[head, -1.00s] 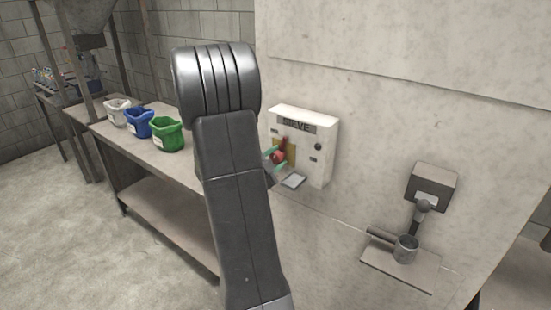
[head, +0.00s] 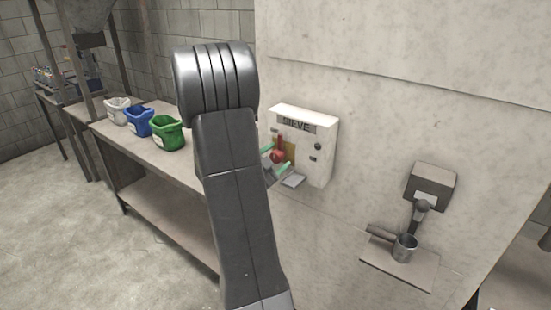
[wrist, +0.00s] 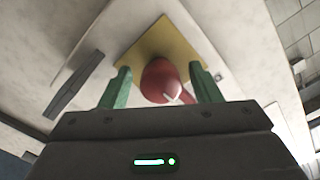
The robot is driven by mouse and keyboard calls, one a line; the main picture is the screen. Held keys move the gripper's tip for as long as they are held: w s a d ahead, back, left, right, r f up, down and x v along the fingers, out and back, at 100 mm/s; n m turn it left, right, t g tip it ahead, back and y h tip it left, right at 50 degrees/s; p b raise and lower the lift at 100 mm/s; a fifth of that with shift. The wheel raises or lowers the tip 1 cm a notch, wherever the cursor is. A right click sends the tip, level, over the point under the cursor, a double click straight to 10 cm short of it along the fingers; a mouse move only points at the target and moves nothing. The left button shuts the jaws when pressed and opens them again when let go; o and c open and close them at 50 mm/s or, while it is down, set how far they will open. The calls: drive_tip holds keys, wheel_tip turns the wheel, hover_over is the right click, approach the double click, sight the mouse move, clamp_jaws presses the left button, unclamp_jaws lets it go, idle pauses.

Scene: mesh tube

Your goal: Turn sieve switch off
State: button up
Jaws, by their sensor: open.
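The white sieve switch box (head: 321,155) is mounted on the pale wall, with a dark SIEVE label at its top. A red rotary switch knob (head: 277,155) sits on a yellow plate (head: 290,149) on its front. In the wrist view the red knob (wrist: 161,80) is between the two green fingers, with the yellow plate (wrist: 150,43) behind it. My gripper (head: 277,157) is open, with a finger on either side of the knob. Gaps show between knob and fingers in the wrist view. My arm hides part of the area left of the box.
A grey device with a metal cup (head: 405,248) on a small shelf (head: 393,267) is on the wall at right. A table (head: 165,165) at left bears white (head: 117,112), blue (head: 139,123) and green (head: 168,135) containers.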

drive_tip(key=b+v, duration=0.3)
drive_tip(key=v, duration=1.1)
drive_tip(key=shift+r, duration=0.1)
drive_tip(key=p+x, duration=0.3)
drive_tip(key=x, duration=1.1)
